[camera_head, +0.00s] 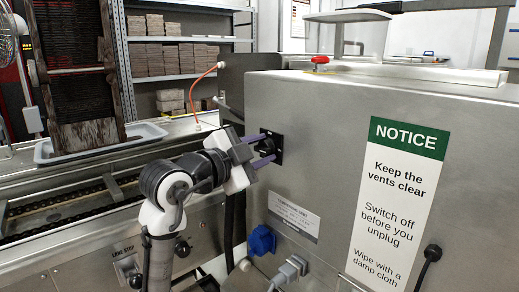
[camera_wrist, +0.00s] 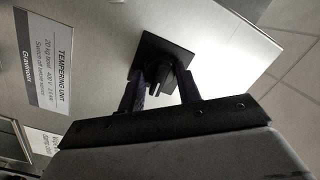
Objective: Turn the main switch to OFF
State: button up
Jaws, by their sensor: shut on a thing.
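The main switch is a black rotary knob (camera_wrist: 159,74) on a square black plate (camera_head: 277,146), set in the left part of the steel tempering unit's side. My gripper (camera_head: 261,149) reaches it from the left, with its purple fingers at the plate. In the wrist view my gripper (camera_wrist: 161,92) has one finger on each side of the knob and is shut on it. A pale mark shows on the knob. The fingers partly hide the knob and plate, and I cannot read any ON or OFF lettering.
The tempering unit (camera_head: 330,105) carries a NOTICE sign (camera_head: 398,180). Below the switch are a blue socket (camera_head: 262,241) and a grey plug (camera_head: 290,270) with a cable. A conveyor (camera_head: 75,203) runs at left. A red knob (camera_head: 320,61) sits on top.

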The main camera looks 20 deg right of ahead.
jog(key=n, duration=0.1)
jog(key=n+p, duration=0.2)
jog(key=shift+r+n, duration=0.25)
jog(key=shift+n, duration=0.15)
jog(key=n+p, duration=0.3)
jog(key=n, duration=0.1)
jog(key=shift+r+g, duration=0.1)
jog(key=shift+g, duration=0.3)
jog(key=n+p, duration=0.4)
jog(key=n, duration=0.1)
jog(key=shift+w+a+g+y, duration=0.1)
jog(key=shift+w+g+y, duration=0.1)
jog(key=shift+g+y, duration=0.15)
jog(key=shift+n+g+p, duration=0.25)
jog(key=shift+n+p, duration=0.95)
jog(key=shift+n, duration=0.4)
jog(key=o, duration=1)
jog(key=shift+c, duration=0.2)
jog(key=b+v, duration=0.3)
jog(key=v, duration=1)
jog(key=shift+a+f+b, duration=0.2)
jog(key=shift+a+b, duration=0.15)
jog(key=shift+a, duration=0.1)
